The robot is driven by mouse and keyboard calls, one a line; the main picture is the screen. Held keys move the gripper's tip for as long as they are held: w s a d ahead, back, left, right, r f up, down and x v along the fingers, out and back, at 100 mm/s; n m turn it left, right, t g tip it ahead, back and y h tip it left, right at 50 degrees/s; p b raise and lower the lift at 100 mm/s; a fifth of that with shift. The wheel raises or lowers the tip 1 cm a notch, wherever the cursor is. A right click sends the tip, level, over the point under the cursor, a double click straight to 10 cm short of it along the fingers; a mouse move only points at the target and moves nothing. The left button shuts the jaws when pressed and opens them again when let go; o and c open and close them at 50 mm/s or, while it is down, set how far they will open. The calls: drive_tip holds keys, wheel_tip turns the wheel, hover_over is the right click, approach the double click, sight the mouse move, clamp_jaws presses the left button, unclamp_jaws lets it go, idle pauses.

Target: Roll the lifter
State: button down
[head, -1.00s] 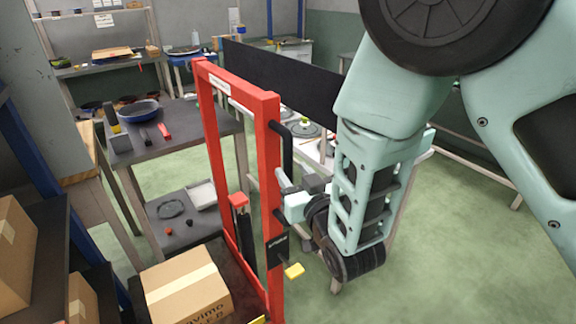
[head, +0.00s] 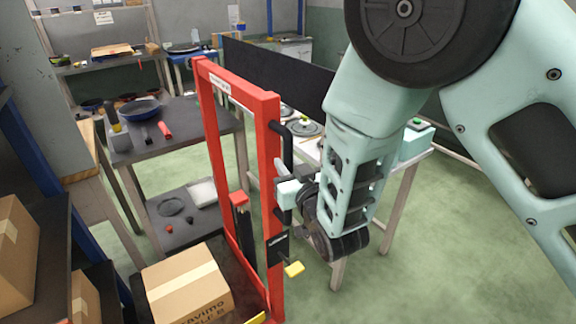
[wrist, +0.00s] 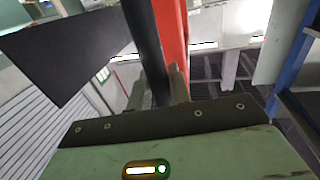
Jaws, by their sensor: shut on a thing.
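My gripper (head: 281,185) is at the right post, at the lower part of the handle. In the wrist view the black handle bar (wrist: 147,45) runs down between the two fingers of my gripper (wrist: 160,88), which are shut on it. The red post (wrist: 172,35) stands just behind. The lifter's wheels are not clearly visible.
A grey table (head: 185,125) with a blue pan stands behind the lifter at left. A shelf with boxes (head: 15,260) is close on the left. A light table (head: 405,170) stands behind my arm. Green floor (head: 450,260) is open at the right.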

drive_tip(key=w+d+b, duration=0.6)
drive_tip(key=w+d, duration=0.3)
drive_tip(key=d, duration=0.5)
drive_tip(key=shift+w+d, duration=0.2)
drive_tip(key=shift+w, duration=0.05)
drive_tip(key=shift+w, duration=0.1)
drive_tip(key=c, duration=1.3)
unclamp_jaws()
drive_tip(key=shift+d, duration=0.15)
drive_tip(key=shift+c, duration=0.2)
drive_tip(key=v, duration=1.2)
drive_tip(key=shift+p, duration=0.35)
